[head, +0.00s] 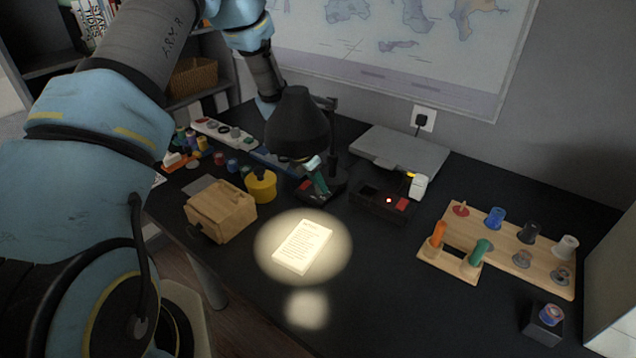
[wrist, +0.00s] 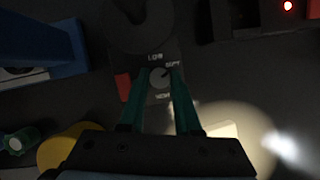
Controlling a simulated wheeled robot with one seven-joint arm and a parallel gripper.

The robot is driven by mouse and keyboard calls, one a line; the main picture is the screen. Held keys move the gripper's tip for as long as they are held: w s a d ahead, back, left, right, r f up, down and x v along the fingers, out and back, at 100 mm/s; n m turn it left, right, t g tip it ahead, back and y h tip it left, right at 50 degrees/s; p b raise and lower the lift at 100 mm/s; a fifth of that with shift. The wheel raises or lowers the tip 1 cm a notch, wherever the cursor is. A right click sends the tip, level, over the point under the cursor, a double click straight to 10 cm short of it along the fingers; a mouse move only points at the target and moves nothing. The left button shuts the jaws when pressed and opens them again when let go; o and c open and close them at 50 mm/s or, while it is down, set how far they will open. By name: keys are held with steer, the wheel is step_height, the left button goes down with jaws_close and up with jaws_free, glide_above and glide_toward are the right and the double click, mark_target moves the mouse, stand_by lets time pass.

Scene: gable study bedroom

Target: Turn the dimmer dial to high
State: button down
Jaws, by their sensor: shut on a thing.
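The dimmer dial (wrist: 159,78) is a small grey round knob on the dark base of the desk lamp (wrist: 137,20). "LOW" is printed above it, a second word to its upper right and a partly hidden word below it. Its mark seems to point up and right, towards the second word. My gripper (wrist: 159,80) has its two teal fingers on either side of the knob, shut on it. In the head view my gripper (head: 318,186) reaches down at the lamp base (head: 331,194), beside the black lamp shade (head: 298,125); the dial is hidden there.
The lamp lights a paper pad (head: 303,247) on the dark desk. A wooden box (head: 220,210) and a yellow pot (head: 261,186) stand to the left. A black device (head: 380,204) with a red light is to the right, with a wooden peg board (head: 510,248) beyond.

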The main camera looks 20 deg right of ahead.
steer(key=shift+r+m+p, duration=0.1)
steer(key=shift+m+p, duration=0.2)
steer(key=shift+p, duration=0.1)
steer(key=shift+w+m+g+p, duration=0.1)
steer(key=shift+m+g+p, duration=0.3)
steer(key=shift+m+p, duration=0.45)
steer(key=m+g, duration=0.1)
steer(key=m, duration=0.3)
steer(key=shift+w+m+g+p, duration=0.15)
steer(key=shift+m+g+p, duration=0.15)
steer(key=shift+m+g, duration=0.1)
steer(key=m, duration=0.1)
steer(key=m+g+b, duration=0.1)
steer(key=m, duration=0.1)
steer(key=m+y+b, duration=0.1)
steer(key=m, duration=0.1)
steer(key=shift+w+d+f+g, duration=0.1)
steer(key=shift+f+g, duration=0.15)
steer(key=shift+g, duration=0.05)
steer(key=shift+d+r+m+g+y+b, duration=0.15)
steer(key=shift+m+y+b, duration=0.35)
steer(key=shift+m, duration=0.6)
steer(key=shift+a+f+m+g+y+b, duration=0.1)
steer(key=shift+m+g+y+b, duration=0.35)
steer(key=shift+m, duration=0.6)
steer(key=shift+r, duration=0.1)
steer(key=c, duration=0.6)
jaws_free()
